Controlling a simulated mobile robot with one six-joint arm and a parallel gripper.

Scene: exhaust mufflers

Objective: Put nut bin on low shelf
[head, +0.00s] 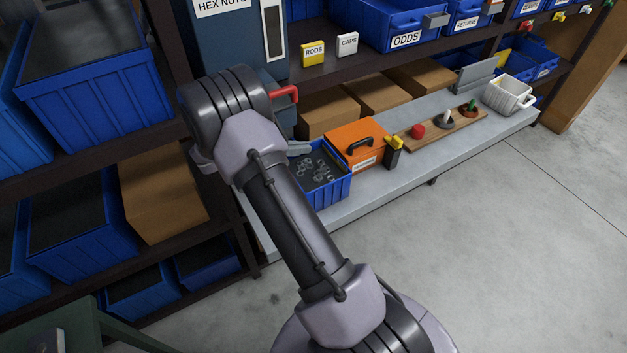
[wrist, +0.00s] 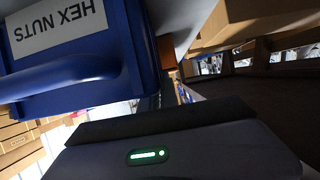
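The nut bin, a blue open bin (head: 333,193) with loose metal nuts inside, sits upright at the left part of the grey low shelf (head: 383,185). In the wrist view a blue bin with a HEX NUTS label (wrist: 60,32) fills the upper left, upside down and very close. My gripper is mostly hidden behind my arm in the head view. A small light grey part shows by the bin's back left rim. The grey gripper body with a green light shows low in the wrist view (wrist: 170,150). I cannot see both fingertips or whether they touch the bin.
A dark blue HEX NUTS cabinet (head: 233,50) with a red lever (head: 285,95) stands behind my arm. An orange case (head: 357,140) is just right of the bin. A wooden board (head: 440,128) and white basket (head: 508,93) are farther right. The floor in front is clear.

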